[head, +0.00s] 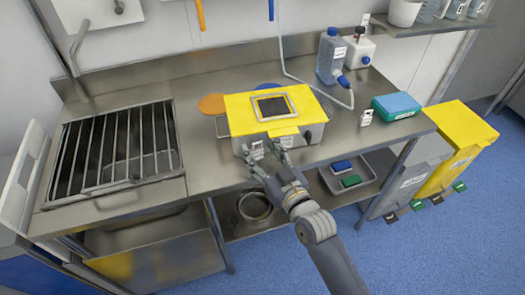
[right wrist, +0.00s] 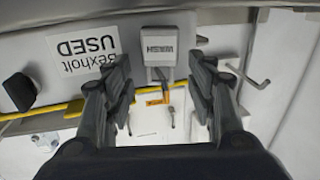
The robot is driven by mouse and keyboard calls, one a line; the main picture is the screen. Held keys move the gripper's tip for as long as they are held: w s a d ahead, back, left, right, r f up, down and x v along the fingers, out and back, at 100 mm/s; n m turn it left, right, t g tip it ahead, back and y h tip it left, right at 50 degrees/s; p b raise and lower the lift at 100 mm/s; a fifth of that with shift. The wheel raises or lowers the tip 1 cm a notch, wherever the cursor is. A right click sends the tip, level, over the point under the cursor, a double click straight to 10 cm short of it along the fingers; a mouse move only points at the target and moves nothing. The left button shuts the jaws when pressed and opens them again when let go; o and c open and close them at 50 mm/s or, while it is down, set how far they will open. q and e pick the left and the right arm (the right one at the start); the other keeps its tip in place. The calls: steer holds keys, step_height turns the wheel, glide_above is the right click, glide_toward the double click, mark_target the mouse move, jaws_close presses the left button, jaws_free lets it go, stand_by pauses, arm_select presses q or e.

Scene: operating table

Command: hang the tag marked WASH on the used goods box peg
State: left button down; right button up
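The used goods box (head: 292,141) is a grey metal box with a yellow lid on the bench; its "Bexholt USED" label (right wrist: 83,48) shows upside down in the right wrist view. The white WASH tag (right wrist: 158,50) is against the box front, with a small metal peg (right wrist: 157,76) at its edge; it also shows in the head view (head: 257,149). My right gripper (right wrist: 158,66) is at the box front, fingers apart on either side of the tag, with visible gaps. Whether the tag's loop sits fully on the peg is hard to tell. My left gripper is out of view.
Another metal hook (right wrist: 254,80) and a black latch (right wrist: 18,91) stick out near the fingers. A sink grate (head: 115,150) is left.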

steer(key=v, duration=1.2)
steer(key=s+d+f+m+g+h, duration=0.1)
steer(key=s+d+f+g+h, duration=0.15)
steer(key=f, duration=1.05)
steer(key=s+d+f+g+h, duration=0.1)
steer(key=s+d+f+g, duration=0.2)
steer(key=f, duration=0.9)
steer(key=s+d+f+m+g+h, duration=0.15)
steer(key=d+f, duration=0.25)
steer(key=f, duration=0.9)
steer(key=s+d+f+g+h, duration=0.1)
steer(key=s+d+f+g, duration=0.1)
steer(key=s+f, duration=0.4)
steer(key=s+d+f+g+h, duration=0.1)
steer(key=s+d+f+g, duration=0.2)
steer(key=s, duration=1)
steer(key=s+d+f+g+h, duration=0.1)
steer(key=s+d+f+g, duration=0.1)
steer(key=s+f, duration=0.7)
steer(key=shift+s+d+f+m+g, duration=0.25)
steer(key=shift+s+d+m+g, duration=0.15)
steer(key=shift+s+d, duration=0.15)
